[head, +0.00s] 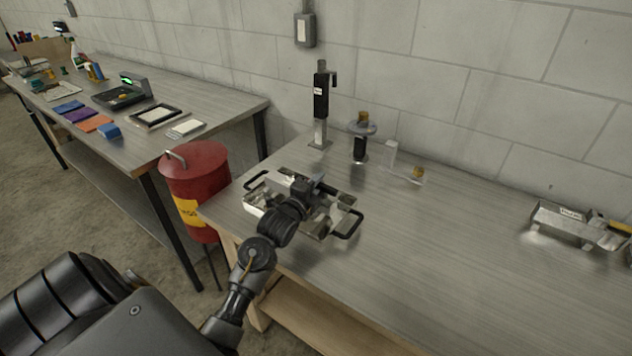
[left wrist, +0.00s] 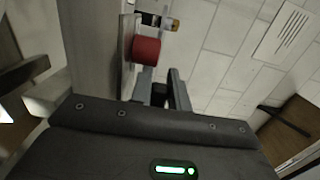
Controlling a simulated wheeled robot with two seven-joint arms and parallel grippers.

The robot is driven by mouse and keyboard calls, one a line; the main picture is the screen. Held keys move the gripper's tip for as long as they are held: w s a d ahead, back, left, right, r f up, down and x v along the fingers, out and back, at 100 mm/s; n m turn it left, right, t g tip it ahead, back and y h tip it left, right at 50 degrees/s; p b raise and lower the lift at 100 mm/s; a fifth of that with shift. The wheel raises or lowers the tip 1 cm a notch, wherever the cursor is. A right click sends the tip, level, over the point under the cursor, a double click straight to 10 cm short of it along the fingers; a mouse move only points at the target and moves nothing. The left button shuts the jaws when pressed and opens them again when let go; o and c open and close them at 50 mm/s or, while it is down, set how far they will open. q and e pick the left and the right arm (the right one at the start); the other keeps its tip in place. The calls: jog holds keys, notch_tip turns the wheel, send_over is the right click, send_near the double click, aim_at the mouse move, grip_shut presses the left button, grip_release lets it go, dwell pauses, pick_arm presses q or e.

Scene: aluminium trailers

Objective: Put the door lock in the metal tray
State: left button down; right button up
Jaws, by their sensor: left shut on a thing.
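The metal tray (head: 340,212) is a shiny shallow tray with black handles, on the near left part of the right workbench in the head view. My left gripper (head: 312,190) is over the tray, its wrist hiding much of the tray's middle. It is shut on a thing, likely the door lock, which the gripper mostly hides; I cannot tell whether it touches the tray. In the left wrist view the gripper's dark fingers (left wrist: 162,88) show, but the held thing is not clear. My right gripper is not in view.
A black and silver upright device (head: 320,100) stands behind the tray, with a dark bottle-like thing (head: 360,140) to its right. A red bin (head: 195,180) stands left of the workbench (head: 440,250). A metal device (head: 565,222) lies far right. The bench's middle is clear.

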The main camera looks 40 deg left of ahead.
pick_arm(q)
jog(key=shift+f+b, duration=0.3)
jog(key=shift+f, duration=0.3)
jog(key=shift+f+b, duration=0.4)
jog(key=shift+f, duration=0.2)
jog(key=c, duration=1.3)
grip_release()
jog(key=shift+o, duration=0.2)
jog(key=shift+s, duration=0.1)
